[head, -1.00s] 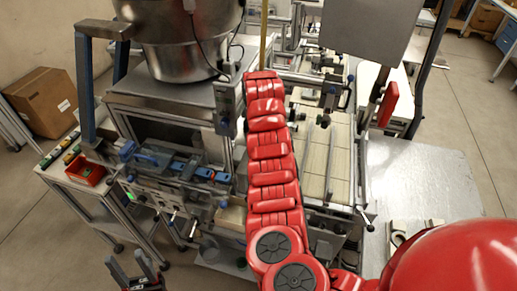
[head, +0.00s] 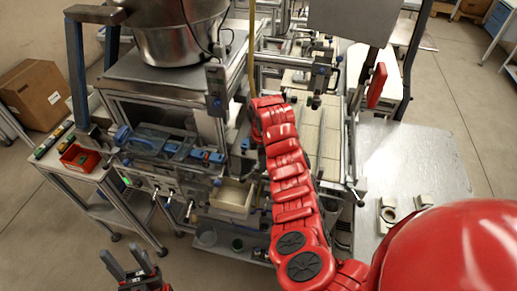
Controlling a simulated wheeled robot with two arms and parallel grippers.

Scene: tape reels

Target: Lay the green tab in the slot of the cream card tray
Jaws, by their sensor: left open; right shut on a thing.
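A cream open box (head: 236,197) sits low at the front of the machine frame, left of my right arm. I cannot tell whether it is the card tray, and no slot can be made out. I cannot pick out the green tab. A small green spot (head: 238,244) shows in a dark cup below the box, too small to identify. My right arm reaches in from the lower right and bends down at its far end; its gripper is hidden behind the arm. My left gripper (head: 126,262) is open and empty at the lower left, above the floor.
A steel pot (head: 180,38) stands on the machine frame at the back left. A red bin (head: 78,160) sits on the left side table. Cream parts (head: 388,213) lie on the metal table (head: 420,165) at right, otherwise largely bare. Uprights and rails crowd the middle.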

